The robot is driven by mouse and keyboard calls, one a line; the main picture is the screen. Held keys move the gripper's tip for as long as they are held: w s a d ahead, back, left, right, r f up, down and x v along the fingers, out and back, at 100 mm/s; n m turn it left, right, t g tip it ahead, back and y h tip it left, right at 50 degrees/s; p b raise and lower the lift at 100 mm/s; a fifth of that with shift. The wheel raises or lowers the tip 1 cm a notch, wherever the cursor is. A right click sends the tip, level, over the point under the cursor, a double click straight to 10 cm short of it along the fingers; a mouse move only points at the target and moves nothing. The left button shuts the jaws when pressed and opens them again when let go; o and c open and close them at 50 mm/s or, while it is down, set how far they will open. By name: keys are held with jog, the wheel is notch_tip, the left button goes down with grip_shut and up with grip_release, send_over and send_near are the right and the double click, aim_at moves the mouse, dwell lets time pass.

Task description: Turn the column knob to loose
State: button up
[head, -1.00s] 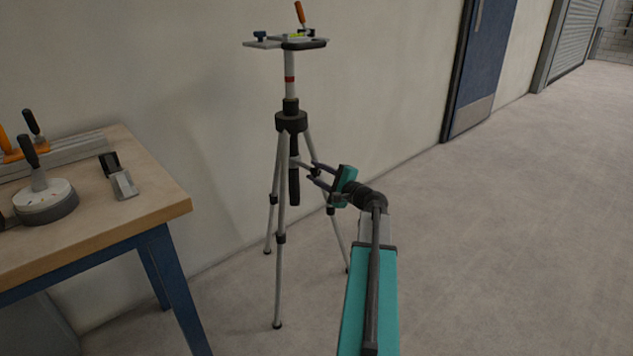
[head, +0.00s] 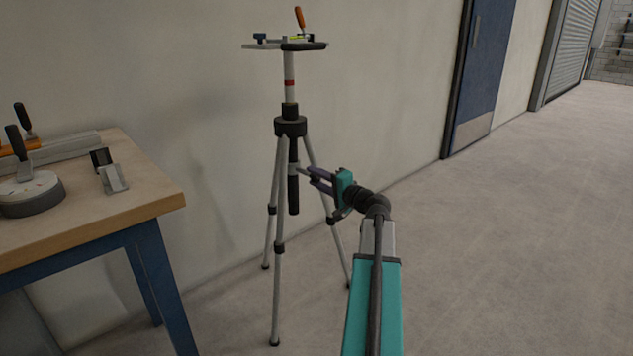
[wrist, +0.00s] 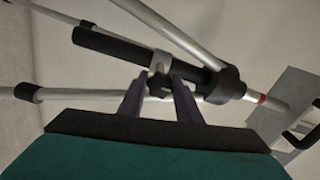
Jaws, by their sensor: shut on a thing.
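A tripod (head: 278,240) stands on the floor by the wall, with a black hub (head: 290,126) and a dark hanging column end (head: 294,195) under it. My gripper (head: 308,174) reaches in from the right, level with the part below the hub. In the wrist view, the two dark fingers of my gripper (wrist: 159,80) stand on either side of the small dark column knob (wrist: 160,86) beside a grey collar. They are shut on the knob. The fingers partly hide it, and its turn position cannot be read.
A plate (head: 285,45) with small fittings and an orange-handled tool tops the tripod. A workbench (head: 150,190) with clamps and a round base stands at the left. Tripod legs spread close around my gripper. Floor to the right is clear.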

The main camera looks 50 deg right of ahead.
jog(key=o, duration=1.1)
jog(key=shift+c, duration=0.2)
jog(key=shift+s, duration=0.2)
jog(key=s+a+p, duration=0.1)
jog(key=s+p, duration=0.3)
jog(key=s, duration=0.9)
jog(key=shift+s, duration=0.25)
jog(key=shift+w+a+p, duration=0.1)
jog(key=shift+p, duration=0.2)
